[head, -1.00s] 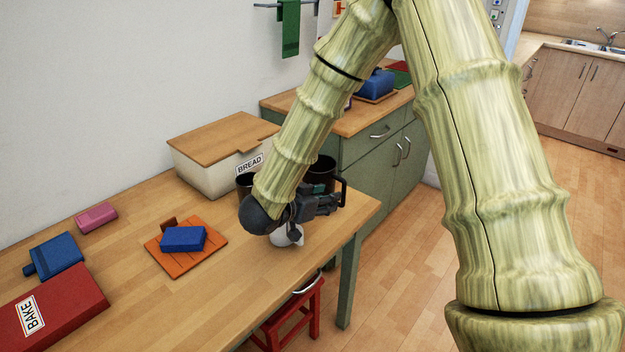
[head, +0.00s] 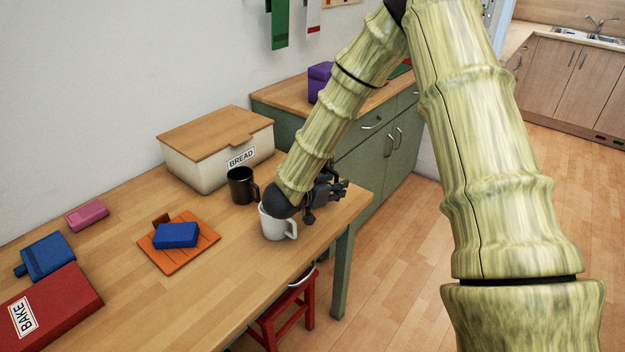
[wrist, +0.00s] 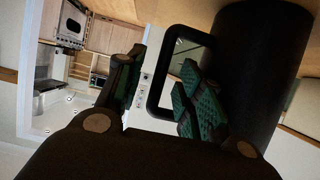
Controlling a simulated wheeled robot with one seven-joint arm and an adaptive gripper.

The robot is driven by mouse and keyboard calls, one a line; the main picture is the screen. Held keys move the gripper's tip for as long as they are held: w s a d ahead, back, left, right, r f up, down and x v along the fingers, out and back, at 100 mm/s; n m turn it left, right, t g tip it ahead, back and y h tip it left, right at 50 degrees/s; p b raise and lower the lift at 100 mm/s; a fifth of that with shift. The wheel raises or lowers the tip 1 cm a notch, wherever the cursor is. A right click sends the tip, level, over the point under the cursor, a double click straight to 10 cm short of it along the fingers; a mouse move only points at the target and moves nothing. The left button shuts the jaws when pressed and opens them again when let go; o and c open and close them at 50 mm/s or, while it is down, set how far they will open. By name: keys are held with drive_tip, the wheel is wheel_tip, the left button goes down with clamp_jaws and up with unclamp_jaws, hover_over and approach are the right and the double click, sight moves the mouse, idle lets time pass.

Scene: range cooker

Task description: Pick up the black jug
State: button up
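The black jug (wrist: 262,75) fills the right of the wrist view, with its squared handle (wrist: 156,75) facing my gripper. My gripper (wrist: 160,95) is open around the handle's bar. One green-padded finger is outside the handle and the other is on the jug's side of it. I cannot tell whether either finger touches it. In the head view my gripper (head: 335,188) is above the far right end of the wooden table, and my forearm hides the jug.
A white mug (head: 276,224) stands close to my wrist. A smaller black mug (head: 241,186) stands by the bread box (head: 205,167). An orange board (head: 190,252) with a blue block (head: 176,235) lies left.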

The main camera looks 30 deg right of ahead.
drive_tip(key=shift+x, duration=0.85)
drive_tip(key=shift+r, duration=0.1)
clamp_jaws()
drive_tip(key=shift+r, duration=0.1)
